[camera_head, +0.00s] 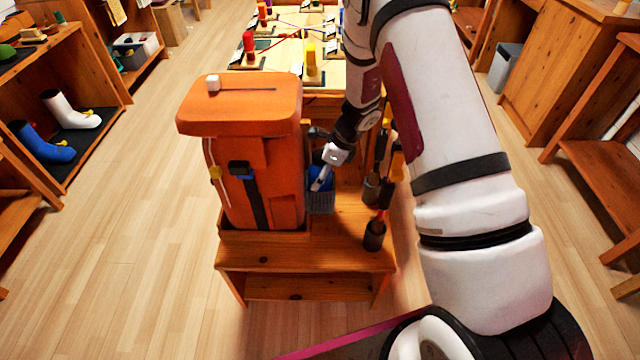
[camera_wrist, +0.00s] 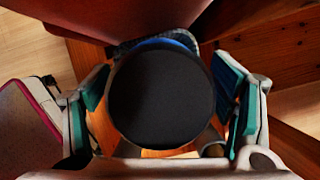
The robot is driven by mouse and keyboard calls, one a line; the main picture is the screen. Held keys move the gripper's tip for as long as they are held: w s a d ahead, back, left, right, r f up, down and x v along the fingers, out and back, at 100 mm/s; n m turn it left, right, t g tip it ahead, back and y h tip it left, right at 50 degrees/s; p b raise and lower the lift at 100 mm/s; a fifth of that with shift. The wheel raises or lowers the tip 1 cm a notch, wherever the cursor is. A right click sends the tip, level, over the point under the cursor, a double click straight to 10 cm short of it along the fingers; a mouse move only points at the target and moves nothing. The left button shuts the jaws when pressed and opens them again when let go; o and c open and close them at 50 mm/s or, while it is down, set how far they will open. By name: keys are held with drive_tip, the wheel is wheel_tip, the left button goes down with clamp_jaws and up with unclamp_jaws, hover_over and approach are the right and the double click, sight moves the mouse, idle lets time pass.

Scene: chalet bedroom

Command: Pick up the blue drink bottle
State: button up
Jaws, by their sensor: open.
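The blue drink bottle shows in the head view as a blue patch (camera_head: 318,170) at the grey basket (camera_head: 322,203), beside the orange pack; my gripper (camera_head: 322,180) partly hides it. In the wrist view a large round black top (camera_wrist: 160,98), apparently the bottle's cap, fills the middle. A blue arc (camera_wrist: 165,43) shows behind its upper edge. My gripper (camera_wrist: 164,92) is open, with one teal-padded finger on each side of the black top. A gap shows on the right; contact on the left cannot be told.
A tall orange pack (camera_head: 255,150) stands close on the left on a wooden bench (camera_head: 300,256). Dark holders with tools (camera_head: 374,236) stand on the right. A table with coloured pieces (camera_head: 283,50) is behind. Open floor (camera_head: 130,240) lies to the left.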

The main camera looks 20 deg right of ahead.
drive_tip(key=c, duration=1.6)
drive_tip(key=shift+w+r, duration=0.1)
drive_tip(key=shift+r, duration=0.05)
